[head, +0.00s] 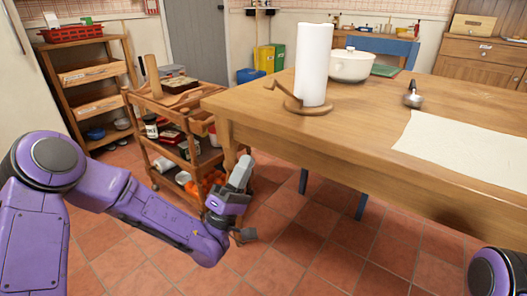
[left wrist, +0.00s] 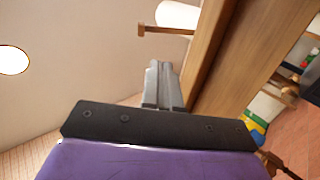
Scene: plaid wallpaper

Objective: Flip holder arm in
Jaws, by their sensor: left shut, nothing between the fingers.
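A wooden paper towel holder (head: 306,106) stands at the left end of the wooden table (head: 290,136), with a white paper roll (head: 313,66) upright on it. Its thin wooden arm (head: 277,88) sticks out to the left of the roll. In the left wrist view the arm (left wrist: 164,30) pokes out past the table edge, with part of the white roll (left wrist: 178,14) behind it. My left gripper (head: 244,163) is shut and empty, below the tabletop beside the table's left end, apart from the holder. Its fingers also show in the left wrist view (left wrist: 161,82). My right gripper is out of view.
A wooden trolley (head: 175,112) loaded with jars and boxes stands behind my left gripper. A white pot (head: 350,66), a metal scoop (head: 412,96) and a pale cloth (head: 465,149) are on the table. The tiled floor in front is clear.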

